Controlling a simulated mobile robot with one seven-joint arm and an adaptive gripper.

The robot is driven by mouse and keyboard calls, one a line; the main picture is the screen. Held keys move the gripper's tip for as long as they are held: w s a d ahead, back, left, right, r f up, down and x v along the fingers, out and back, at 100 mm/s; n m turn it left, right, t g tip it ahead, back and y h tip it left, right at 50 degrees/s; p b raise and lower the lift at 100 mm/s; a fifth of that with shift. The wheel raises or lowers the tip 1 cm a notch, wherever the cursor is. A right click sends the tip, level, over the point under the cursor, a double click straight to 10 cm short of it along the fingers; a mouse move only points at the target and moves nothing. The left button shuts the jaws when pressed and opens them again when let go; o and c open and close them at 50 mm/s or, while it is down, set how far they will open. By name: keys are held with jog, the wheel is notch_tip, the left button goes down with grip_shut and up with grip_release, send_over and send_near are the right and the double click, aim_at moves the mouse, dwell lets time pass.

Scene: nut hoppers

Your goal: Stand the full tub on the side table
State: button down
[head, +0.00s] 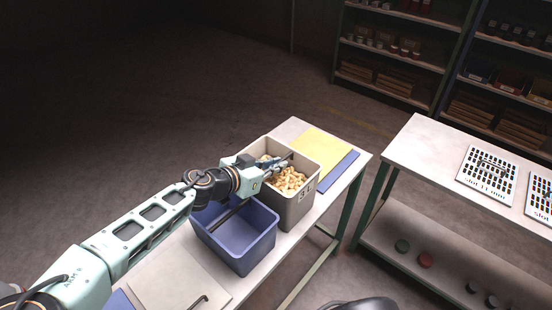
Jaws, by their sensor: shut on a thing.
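A grey-beige tub (296,210) full of pale yellow pieces (288,181) is at the middle of the near table (283,131). It looks upright; I cannot tell whether its base touches the tabletop. My gripper (279,166) reaches over its top from the left and is shut on it, seemingly at a dark bar across the opening; the fingertips are partly hidden. A second pale table (434,150) stands to the right, with clear top at its left end. The pictures do not label which is the side table.
A blue tub (246,247) with a dark bar stands close in front of the grey tub. Yellow and blue flat sheets (325,153) lie behind it. Slotted white panels (488,172) occupy the right table. A floor gap separates the tables. Shelves (400,60) stand behind.

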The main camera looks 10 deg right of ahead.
jog(key=shift+r, duration=0.15)
jog(key=c, duration=2.4)
grip_release()
jog(key=o, duration=0.3)
jog(key=b+v, duration=0.1)
jog(key=v, duration=1.1)
jog(key=shift+s, duration=0.15)
